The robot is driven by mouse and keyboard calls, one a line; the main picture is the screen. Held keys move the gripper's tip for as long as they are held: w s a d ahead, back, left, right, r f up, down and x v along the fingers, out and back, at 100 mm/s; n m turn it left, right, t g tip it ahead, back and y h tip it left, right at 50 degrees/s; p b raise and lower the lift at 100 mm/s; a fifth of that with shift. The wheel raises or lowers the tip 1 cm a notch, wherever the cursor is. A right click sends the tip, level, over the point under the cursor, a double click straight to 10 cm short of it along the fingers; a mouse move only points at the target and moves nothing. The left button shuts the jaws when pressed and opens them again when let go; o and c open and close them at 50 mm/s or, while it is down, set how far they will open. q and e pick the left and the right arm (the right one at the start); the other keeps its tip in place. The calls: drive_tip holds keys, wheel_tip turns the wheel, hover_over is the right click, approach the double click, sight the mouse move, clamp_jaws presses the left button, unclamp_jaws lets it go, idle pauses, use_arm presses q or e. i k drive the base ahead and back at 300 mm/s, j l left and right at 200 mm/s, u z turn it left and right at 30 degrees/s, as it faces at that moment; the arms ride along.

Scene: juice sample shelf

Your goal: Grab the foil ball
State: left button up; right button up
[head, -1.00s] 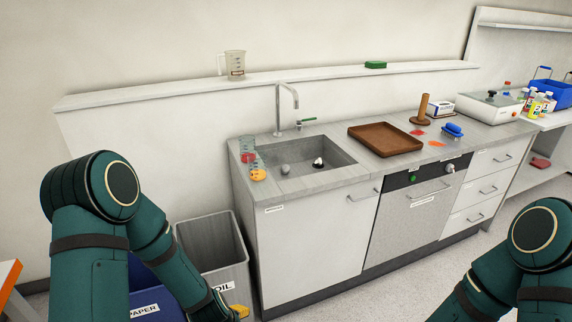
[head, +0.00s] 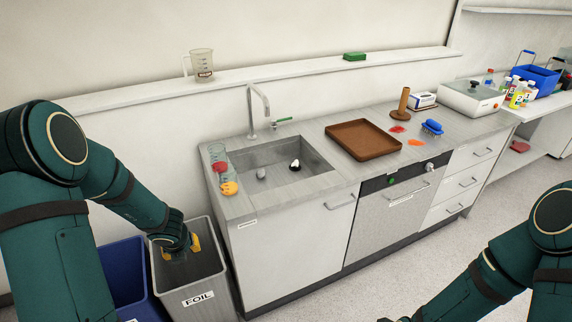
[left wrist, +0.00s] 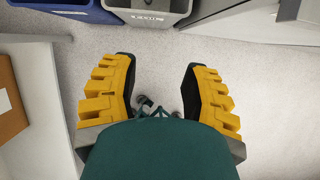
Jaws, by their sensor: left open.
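A small grey ball (head: 261,174), which looks like the foil ball, lies in the left part of the sink basin (head: 318,178). A small white-and-dark round item (head: 295,164) lies to its right in the basin. My left gripper (head: 182,249) shows against the mouth of the grey bin, left of and below the sink in the head view. In the left wrist view its yellow fingers (left wrist: 158,82) are apart, with only floor between them.
The grey bin labelled FOIL (head: 200,292) and a blue bin (head: 128,273) stand left of the cabinet. Cups with red and yellow items (head: 229,188) stand at the counter's left edge. A brown tray (head: 362,142) lies right of the sink. A shelf ledge runs behind.

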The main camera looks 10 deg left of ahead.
sight(260, 173)
drive_tip(key=i+j+z, duration=0.15)
drive_tip(key=i, duration=0.3)
drive_tip(key=i+j+z, duration=0.15)
drive_tip(key=i, duration=0.3)
drive_tip(key=i+j+z, duration=0.1)
drive_tip(key=i+j, duration=0.15)
drive_tip(key=i, duration=0.2)
